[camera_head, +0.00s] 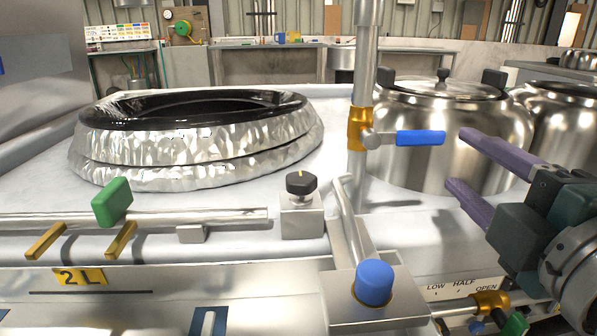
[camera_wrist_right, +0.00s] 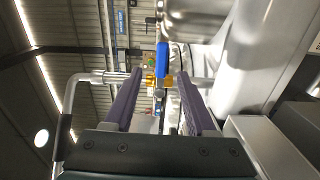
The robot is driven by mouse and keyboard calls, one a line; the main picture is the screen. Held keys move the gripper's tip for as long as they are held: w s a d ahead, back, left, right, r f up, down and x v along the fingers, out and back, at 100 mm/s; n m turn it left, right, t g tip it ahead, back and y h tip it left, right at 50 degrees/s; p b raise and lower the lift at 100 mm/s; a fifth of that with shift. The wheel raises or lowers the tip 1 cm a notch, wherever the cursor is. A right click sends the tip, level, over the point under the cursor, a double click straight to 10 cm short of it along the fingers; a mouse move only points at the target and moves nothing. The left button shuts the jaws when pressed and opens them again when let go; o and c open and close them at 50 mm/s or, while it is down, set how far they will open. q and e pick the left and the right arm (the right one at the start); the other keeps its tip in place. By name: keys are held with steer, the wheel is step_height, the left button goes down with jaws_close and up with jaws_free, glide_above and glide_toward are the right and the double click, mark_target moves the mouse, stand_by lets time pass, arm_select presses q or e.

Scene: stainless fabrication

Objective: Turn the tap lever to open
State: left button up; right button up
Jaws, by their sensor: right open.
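A blue tap lever (camera_head: 420,138) sticks out to the right, about level, from a brass valve (camera_head: 360,128) on an upright steel pipe. My right gripper (camera_head: 460,158) is open, its two purple fingers pointing left toward the lever's free end, with a gap between. In the right wrist view the blue lever (camera_wrist_right: 162,57) shows ahead, between the lines of the two fingers (camera_wrist_right: 158,75). Nothing is between the fingers. A second brass valve (camera_head: 490,303) with a green handle sits at lower right, below marks reading LOW, HALF and OPEN. My left gripper is not in view.
A lidded steel pot (camera_head: 445,160) stands close behind the lever. A blue-capped fitting (camera_head: 374,282) and a black knob (camera_head: 301,183) stand in front. A green handle (camera_head: 112,202) sits on a horizontal pipe at left. A wide foil-wrapped ring (camera_head: 195,150) lies behind it.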

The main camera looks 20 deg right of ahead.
mark_target(425, 140)
steer(key=shift+n, duration=0.3)
steer(key=x, duration=1)
steer(key=shift+a+f+p, duration=0.15)
steer(key=shift+a+p, duration=0.1)
steer(key=shift+p, duration=0.1)
jaws_close()
stand_by(0.7)
